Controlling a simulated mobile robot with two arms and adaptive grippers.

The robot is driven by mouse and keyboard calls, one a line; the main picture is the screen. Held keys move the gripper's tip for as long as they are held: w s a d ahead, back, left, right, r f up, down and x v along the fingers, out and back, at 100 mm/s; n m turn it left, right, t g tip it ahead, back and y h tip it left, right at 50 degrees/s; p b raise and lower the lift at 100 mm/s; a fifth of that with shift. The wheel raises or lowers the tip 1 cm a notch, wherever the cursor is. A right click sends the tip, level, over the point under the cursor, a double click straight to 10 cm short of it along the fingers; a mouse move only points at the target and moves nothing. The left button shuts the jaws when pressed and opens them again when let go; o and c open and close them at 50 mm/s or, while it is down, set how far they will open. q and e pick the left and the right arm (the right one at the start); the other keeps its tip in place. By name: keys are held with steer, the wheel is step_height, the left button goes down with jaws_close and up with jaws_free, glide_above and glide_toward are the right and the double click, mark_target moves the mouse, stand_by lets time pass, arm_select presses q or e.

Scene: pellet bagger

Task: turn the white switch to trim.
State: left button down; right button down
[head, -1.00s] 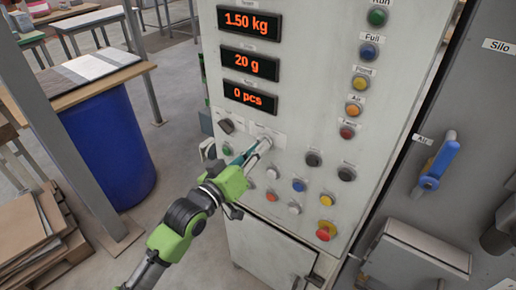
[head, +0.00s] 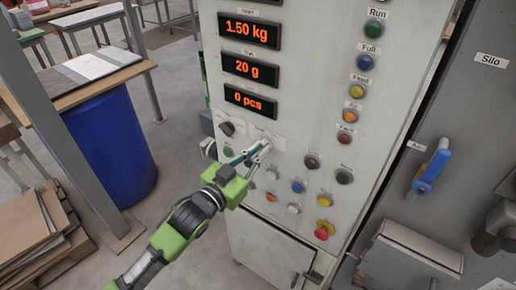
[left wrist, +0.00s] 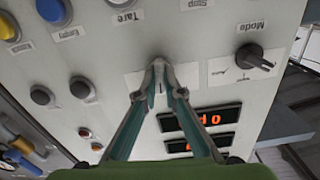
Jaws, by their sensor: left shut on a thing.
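The white switch (left wrist: 158,64) sits on the grey control panel (head: 310,60), on a pale label plate below the displays. My left gripper (head: 264,148) reaches it from the lower left in the head view. In the left wrist view, its two fingertips (left wrist: 158,88) are closed together on the switch, which they largely cover. The switch's pointer direction and the label's small words cannot be read. My right gripper is in neither view.
A black Mode switch (left wrist: 256,58) is close by on the same panel. Several push buttons lie around, including a blue one (head: 298,187) and a red emergency knob (head: 323,231). A blue-handled air valve (head: 432,167) is at the right. A blue barrel (head: 108,145) stands left.

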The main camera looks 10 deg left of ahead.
arm_select(q)
steer(key=shift+r+m+p, duration=0.1)
steer(key=shift+m+p, duration=0.35)
steer(key=shift+m, duration=1.85)
steer(key=c, duration=2.1)
jaws_free()
steer(key=shift+c, duration=0.2)
steer(key=shift+s, duration=0.1)
steer(key=v, duration=1.1)
steer(key=shift+s+a, duration=0.15)
steer(key=shift+s, duration=0.2)
